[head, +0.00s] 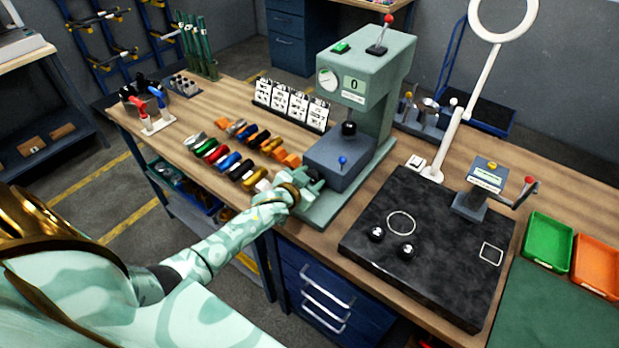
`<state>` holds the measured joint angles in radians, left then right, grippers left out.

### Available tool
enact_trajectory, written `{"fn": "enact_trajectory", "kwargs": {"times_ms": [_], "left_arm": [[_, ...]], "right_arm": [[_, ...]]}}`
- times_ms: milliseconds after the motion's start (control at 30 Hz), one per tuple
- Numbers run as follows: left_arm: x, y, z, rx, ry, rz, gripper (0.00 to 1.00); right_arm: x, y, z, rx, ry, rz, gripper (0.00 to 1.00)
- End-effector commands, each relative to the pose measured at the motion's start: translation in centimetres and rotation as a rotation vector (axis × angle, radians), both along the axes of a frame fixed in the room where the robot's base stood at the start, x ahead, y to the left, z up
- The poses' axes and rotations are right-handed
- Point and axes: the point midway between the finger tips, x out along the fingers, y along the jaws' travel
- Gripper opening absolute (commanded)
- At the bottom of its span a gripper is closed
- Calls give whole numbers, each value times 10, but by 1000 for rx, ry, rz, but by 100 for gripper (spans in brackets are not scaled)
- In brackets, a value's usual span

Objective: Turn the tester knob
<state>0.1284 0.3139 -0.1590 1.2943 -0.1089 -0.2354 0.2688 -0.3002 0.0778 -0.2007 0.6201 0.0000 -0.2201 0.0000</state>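The tester (368,75) is a grey-green bench machine with a display reading 0, a dial, a green button and a red-tipped lever on top. A black ball (348,128) shows under its head, above a blue-grey block (335,165) with a small blue ball-topped pin (343,160). I cannot tell for sure which part is the knob. My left gripper (311,180) is at the left front side of that block, close to or touching it. Its fingers are small, dark and partly hidden, so their opening and any grip are unclear. My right gripper is out of view.
Rows of coloured parts (235,160) lie just left of my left gripper. Flip cards (290,103) stand behind them. Right of the tester are a black plate (430,265) with two small knobs, a gauge with a crank (486,180), a ring lamp, and green and orange trays (548,240).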

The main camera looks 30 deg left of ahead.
Motion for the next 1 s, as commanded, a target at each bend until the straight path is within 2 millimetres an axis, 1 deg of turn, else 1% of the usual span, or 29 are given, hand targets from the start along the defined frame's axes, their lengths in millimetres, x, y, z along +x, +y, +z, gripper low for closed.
{"fn": "enact_trajectory", "kwargs": {"times_ms": [333, 467, 567, 800, 900, 1000], "left_arm": [[-1, 0, 0, -1, 1, 0, 60], [-13, -1, 5, -2, 2, -1, 60], [-32, -2, 14, -2, 2, -1, 60], [-94, -4, 38, -2, 2, -1, 60], [-117, -5, 45, -2, 3, 0, 60], [-134, -6, 52, -2, 2, -1, 60]], "right_arm": [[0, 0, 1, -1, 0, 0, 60], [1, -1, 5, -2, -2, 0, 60], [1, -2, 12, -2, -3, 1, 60], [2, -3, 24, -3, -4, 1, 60], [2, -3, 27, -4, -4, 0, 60], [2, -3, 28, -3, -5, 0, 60]]}}
